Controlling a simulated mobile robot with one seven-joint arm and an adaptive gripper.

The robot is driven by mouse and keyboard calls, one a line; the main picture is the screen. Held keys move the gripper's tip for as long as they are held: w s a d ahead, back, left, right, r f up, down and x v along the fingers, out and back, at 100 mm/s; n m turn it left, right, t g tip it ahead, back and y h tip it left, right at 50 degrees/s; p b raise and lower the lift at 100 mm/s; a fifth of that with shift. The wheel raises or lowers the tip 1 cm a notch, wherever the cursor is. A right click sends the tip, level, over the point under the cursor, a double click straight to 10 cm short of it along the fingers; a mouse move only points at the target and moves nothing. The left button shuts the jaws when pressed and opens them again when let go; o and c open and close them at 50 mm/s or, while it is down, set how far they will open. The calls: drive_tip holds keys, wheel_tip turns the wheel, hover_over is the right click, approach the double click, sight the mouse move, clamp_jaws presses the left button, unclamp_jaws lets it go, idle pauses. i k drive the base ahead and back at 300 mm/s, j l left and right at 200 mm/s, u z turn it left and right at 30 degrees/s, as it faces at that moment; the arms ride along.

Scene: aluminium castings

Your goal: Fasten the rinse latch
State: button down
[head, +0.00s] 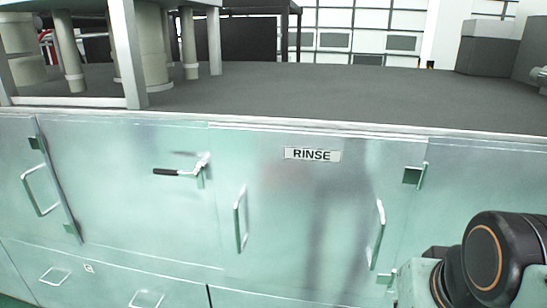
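The rinse latch (182,172) is a metal lever with a black grip on the pale green cabinet front, left of centre in the head view. Its grip points left, roughly level, away from the RINSE panel. Its metal pivot end (203,168) sits close to the seam beside that panel. The RINSE label (312,155) is on the panel (310,215) to the right of the latch. The panel looks flush with its neighbours; whether the latch engages it I cannot tell. My gripper is not in view; only part of my arm shows at the lower right.
The RINSE panel has two upright handles (240,220) (378,235) and hinges (413,175) on its right. Another door handle (40,191) is at far left, with drawer pulls (147,299) below. A dark worktop (330,95) above carries grey boxes (488,48) at right.

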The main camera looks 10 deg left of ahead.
sight(201, 166)
drive_tip(key=u, duration=1.4)
